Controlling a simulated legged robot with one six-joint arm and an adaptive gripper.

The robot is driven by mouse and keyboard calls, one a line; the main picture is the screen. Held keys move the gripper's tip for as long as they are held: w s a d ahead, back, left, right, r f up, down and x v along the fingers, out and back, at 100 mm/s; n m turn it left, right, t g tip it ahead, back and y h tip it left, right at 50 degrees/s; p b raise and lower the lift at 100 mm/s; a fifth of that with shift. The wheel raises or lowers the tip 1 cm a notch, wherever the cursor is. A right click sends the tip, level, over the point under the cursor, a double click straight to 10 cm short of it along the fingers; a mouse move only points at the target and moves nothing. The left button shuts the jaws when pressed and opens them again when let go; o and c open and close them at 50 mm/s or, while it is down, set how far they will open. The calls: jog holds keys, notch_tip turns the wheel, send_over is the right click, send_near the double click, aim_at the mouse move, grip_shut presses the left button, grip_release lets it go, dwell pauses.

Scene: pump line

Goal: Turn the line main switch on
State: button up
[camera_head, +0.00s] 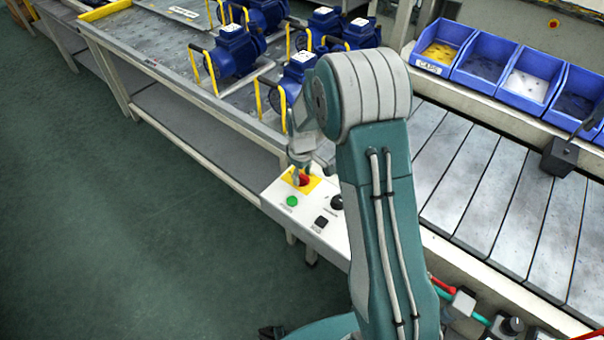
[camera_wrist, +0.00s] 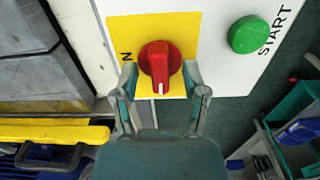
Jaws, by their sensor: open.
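The line main switch is a red rotary knob (camera_wrist: 160,66) on a yellow plate (camera_wrist: 182,28), on a white control panel (camera_head: 315,222). In the wrist view the knob's white-marked grip points down the picture, toward my gripper. My gripper (camera_wrist: 164,84) is open, with one finger on each side of the knob's lower part. I cannot tell whether the fingers touch it. In the head view my gripper (camera_head: 301,172) is above the yellow plate, and the red knob (camera_head: 303,180) shows partly behind it. A letter N shows on the plate beside the left finger; other lettering is hidden.
A green START button (camera_wrist: 250,35) sits beside the yellow plate. A black knob (camera_head: 337,202) and a black button (camera_head: 321,222) are also on the panel. Blue pumps (camera_head: 238,50) stand behind on a table. Blue bins (camera_head: 485,56) line the back of the slatted conveyor.

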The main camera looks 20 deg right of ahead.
grip_shut()
jog(key=shift+m, duration=0.3)
jog(key=m, duration=0.3)
jog(key=shift+m, duration=0.4)
jog(key=m, duration=0.4)
jog(key=shift+m, duration=0.3)
jog(key=m, duration=0.4)
jog(key=shift+s, duration=0.1)
jog(key=shift+m, duration=2.4)
